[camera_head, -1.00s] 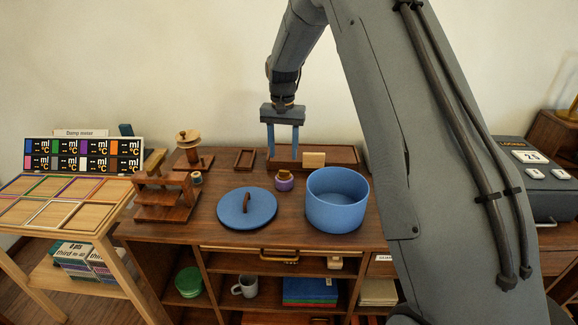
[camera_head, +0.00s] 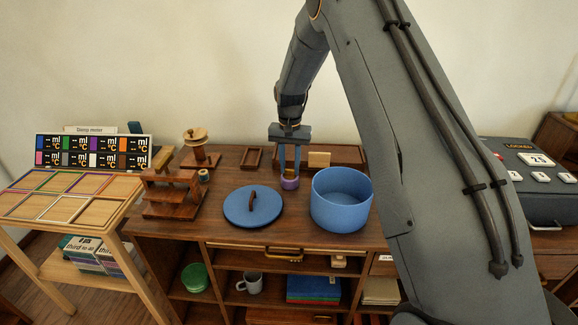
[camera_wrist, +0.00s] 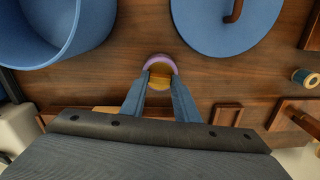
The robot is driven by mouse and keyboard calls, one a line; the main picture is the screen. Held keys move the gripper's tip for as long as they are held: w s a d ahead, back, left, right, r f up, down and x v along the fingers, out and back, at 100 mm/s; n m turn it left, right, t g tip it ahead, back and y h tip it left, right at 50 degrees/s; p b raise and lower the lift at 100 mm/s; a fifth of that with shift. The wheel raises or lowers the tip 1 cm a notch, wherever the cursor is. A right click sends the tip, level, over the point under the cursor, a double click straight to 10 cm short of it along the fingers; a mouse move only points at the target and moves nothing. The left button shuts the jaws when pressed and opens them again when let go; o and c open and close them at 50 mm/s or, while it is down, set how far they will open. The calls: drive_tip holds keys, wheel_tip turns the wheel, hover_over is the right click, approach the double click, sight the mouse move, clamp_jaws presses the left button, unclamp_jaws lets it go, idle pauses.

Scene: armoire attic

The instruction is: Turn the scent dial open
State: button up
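A small round purple pot with a wooden top, which looks like the scent dial (camera_head: 290,184), stands on the dresser top between the blue lid and the blue pot. My gripper (camera_head: 290,174) points straight down over it, its two blue fingers close together around the wooden top. In the wrist view the purple rim (camera_wrist: 160,60) shows just beyond the fingertips, and the wooden top (camera_wrist: 160,80) sits between the fingers (camera_wrist: 160,76), seemingly touched on both sides. The fingers partly hide the top, and I cannot read any mark on it.
A blue pot (camera_head: 341,202) stands close on the right and a blue lid (camera_head: 240,208) lies on the left. A wooden tray with a block (camera_head: 319,159) is behind. A wooden stepped stand (camera_head: 170,195) is further left.

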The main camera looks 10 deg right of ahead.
sight(290, 170)
drive_tip(key=shift+c, duration=0.8)
drive_tip(key=shift+n, duration=1.8)
drive_tip(key=o, duration=1.1)
drive_tip(key=shift+r, duration=0.1)
drive_tip(key=shift+r+b, duration=1)
drive_tip(key=shift+r, duration=2.85)
drive_tip(key=shift+c, duration=0.3)
